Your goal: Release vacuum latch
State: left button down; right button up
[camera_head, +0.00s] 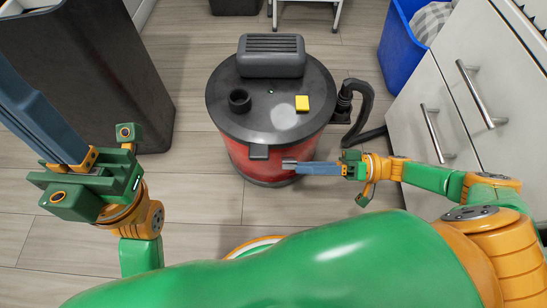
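A red vacuum canister (238,157) with a round dark grey lid (232,118) stands upright on the floor in front of me. A dark latch tab (258,152) sits on the lid's front rim, over the red body. My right gripper (289,163) reaches in from the right. Its tips are just right of the latch and slightly below it, seemingly with a small gap. Its fingers are seen side-on, so their opening is unclear. My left gripper (35,110) is at the far left, away from the vacuum, with its fingertips cut off by the frame edge.
The lid carries a grey motor housing (271,56), a yellow button (302,103) and a dark port (240,100). A black hose (361,112) is on its right. A black bin (95,60) stands left, a blue bin (400,50) and white drawers (425,90) right.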

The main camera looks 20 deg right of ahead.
jog(key=x, duration=0.7)
jog(key=shift+a, duration=0.15)
grip_shut()
